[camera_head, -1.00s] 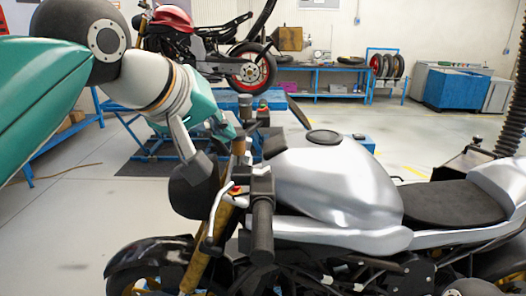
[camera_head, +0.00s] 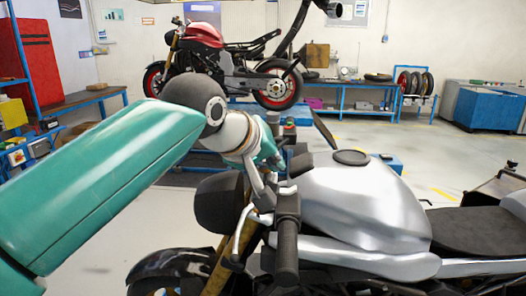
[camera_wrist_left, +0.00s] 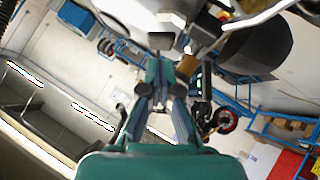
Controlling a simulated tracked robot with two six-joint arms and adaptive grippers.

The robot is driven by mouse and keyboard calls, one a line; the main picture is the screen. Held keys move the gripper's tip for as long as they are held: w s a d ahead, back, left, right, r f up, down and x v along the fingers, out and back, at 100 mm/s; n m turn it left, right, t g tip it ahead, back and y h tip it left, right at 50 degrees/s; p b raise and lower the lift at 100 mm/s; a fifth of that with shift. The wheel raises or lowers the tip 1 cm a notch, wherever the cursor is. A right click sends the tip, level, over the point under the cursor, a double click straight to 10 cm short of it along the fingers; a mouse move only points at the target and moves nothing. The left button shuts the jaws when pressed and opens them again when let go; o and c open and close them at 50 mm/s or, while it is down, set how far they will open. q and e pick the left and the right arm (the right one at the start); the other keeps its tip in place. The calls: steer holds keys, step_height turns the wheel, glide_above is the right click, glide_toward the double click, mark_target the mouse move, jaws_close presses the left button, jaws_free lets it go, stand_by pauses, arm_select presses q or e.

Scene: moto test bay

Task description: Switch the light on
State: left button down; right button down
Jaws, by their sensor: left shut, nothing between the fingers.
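A silver motorcycle (camera_head: 365,205) stands in front of me, with its round dark headlamp (camera_head: 220,203) at the front. The near handlebar grip (camera_head: 288,240) points towards me. The far handlebar end (camera_head: 290,133) shows behind my arm. My left gripper (camera_head: 271,158) is shut and empty, above and beyond the headlamp, close to the far side of the handlebar. No light switch shows clearly.
A red motorcycle (camera_head: 203,33) stands on a blue stand behind. A blue workbench (camera_head: 345,85) and upright tyres (camera_head: 415,83) are at the back wall. Blue cabinets (camera_head: 487,108) stand at the right. Clear floor (camera_head: 420,150) lies beyond the silver motorcycle.

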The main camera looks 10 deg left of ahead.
mark_target(288, 190)
arm_select(q)
steer(key=d+f, duration=0.1)
steer(key=w+d+f, duration=0.1)
steer(key=f, duration=0.1)
steer(key=shift+w+f, duration=0.15)
steer(key=shift+f, duration=0.05)
steer(key=shift+d+f, duration=0.35)
steer(key=shift+f, duration=0.2)
